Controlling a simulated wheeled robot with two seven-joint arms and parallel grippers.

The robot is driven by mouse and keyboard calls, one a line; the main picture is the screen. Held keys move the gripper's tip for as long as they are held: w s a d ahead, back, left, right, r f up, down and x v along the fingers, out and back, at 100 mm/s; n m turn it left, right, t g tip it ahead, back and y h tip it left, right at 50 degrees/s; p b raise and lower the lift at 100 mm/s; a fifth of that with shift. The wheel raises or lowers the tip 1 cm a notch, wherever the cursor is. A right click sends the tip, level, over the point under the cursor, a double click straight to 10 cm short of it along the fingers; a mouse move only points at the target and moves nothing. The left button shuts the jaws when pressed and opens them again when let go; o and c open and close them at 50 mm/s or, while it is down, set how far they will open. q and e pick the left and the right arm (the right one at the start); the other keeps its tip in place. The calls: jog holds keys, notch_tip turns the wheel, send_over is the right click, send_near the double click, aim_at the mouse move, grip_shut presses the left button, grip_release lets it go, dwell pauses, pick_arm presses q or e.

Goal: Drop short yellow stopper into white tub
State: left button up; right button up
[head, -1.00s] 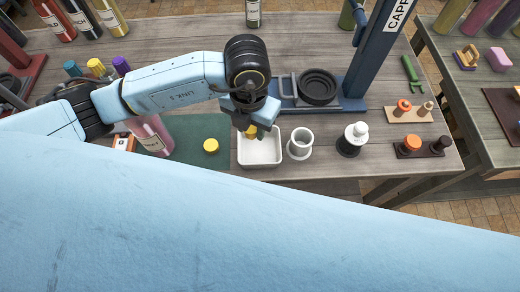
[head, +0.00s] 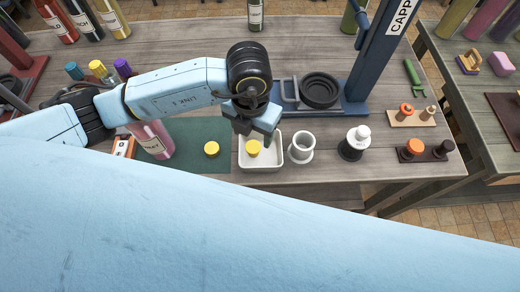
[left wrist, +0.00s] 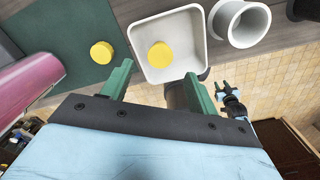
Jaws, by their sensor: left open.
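A short yellow stopper (head: 253,148) lies inside the white tub (head: 241,160), on its floor; it also shows in the left wrist view (left wrist: 160,54). My left gripper (head: 257,132) is over the back part of the tub, open and empty. In the left wrist view its two green fingers (left wrist: 158,70) are spread apart, with the stopper beyond them and apart from them. A second yellow stopper (head: 211,149) sits on the green mat left of the tub.
A white-grey cup (head: 301,147) stands close right of the tub, then a black jar with a white top (head: 354,144). The blue capper stand (head: 375,60) rises behind.

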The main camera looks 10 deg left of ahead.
pick_arm(q)
notch_tip(320, 180, up, 13)
jog(key=p, duration=0.9)
